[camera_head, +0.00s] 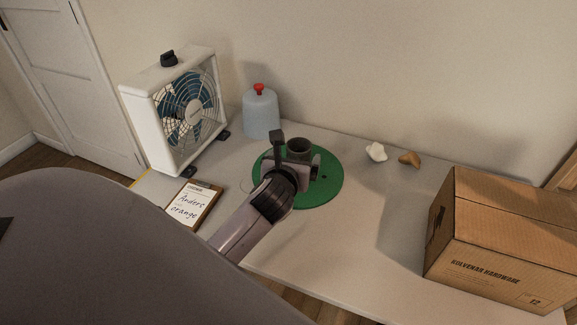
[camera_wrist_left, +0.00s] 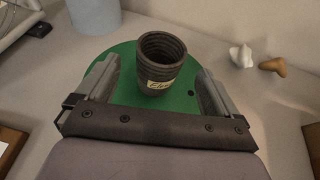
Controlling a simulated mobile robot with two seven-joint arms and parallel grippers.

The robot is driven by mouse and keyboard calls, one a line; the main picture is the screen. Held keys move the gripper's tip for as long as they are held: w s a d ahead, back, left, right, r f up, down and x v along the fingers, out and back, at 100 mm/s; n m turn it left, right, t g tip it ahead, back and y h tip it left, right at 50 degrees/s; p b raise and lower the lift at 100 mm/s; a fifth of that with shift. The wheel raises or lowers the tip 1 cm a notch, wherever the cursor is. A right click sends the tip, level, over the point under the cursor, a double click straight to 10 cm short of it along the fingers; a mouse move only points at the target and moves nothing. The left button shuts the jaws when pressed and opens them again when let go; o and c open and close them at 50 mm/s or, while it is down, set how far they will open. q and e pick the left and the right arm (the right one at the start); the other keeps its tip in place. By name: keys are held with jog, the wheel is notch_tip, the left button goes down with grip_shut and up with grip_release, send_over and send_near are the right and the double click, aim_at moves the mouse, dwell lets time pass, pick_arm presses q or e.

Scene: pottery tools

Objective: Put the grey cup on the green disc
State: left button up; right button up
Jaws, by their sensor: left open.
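The grey cup (camera_head: 299,149) stands upright on the green disc (camera_head: 325,187), near its middle as far as I can see. In the left wrist view the dark ribbed cup (camera_wrist_left: 160,62) carries a pale label with writing, and the green disc (camera_wrist_left: 128,92) shows around it. My left gripper (camera_head: 296,160) reaches over the disc. It is open, with one finger on each side of the cup and a visible gap between each finger and the cup in the left wrist view (camera_wrist_left: 160,88). My right gripper is not in view.
A white fan (camera_head: 180,110) and a bluish jug with a red cap (camera_head: 261,115) stand at the back left. A clipboard (camera_head: 193,203) lies left of my arm. A white lump (camera_head: 376,152) and a brown piece (camera_head: 410,158) lie right. A cardboard box (camera_head: 500,245) fills the right end.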

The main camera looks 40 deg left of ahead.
pick_arm(q)
jog(key=v, duration=0.6)
jog(key=shift+s, duration=0.2)
jog(key=shift+d, duration=0.1)
